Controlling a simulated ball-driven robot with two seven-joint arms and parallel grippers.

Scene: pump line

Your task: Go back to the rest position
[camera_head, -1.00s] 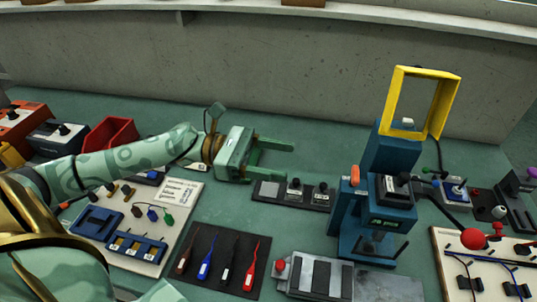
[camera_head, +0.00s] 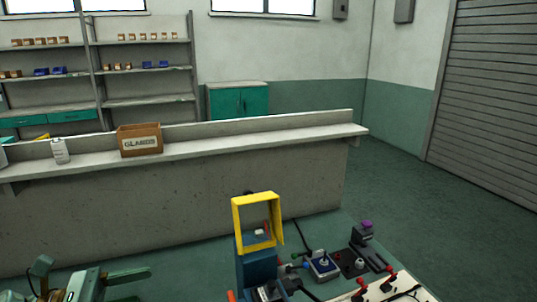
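My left gripper (camera_head: 126,286) is at the lower left of the head view, over the green bench top. Its two green fingers point right and stand apart, with nothing visible between them. The lower finger is partly cut off by the picture's bottom edge. My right gripper does not show.
A blue press (camera_head: 256,268) with a yellow frame guard (camera_head: 235,220) stands at the bottom centre. A ledge behind holds a GLANDS box (camera_head: 140,139) and a white bottle (camera_head: 60,151). Open floor (camera_head: 400,190) lies right.

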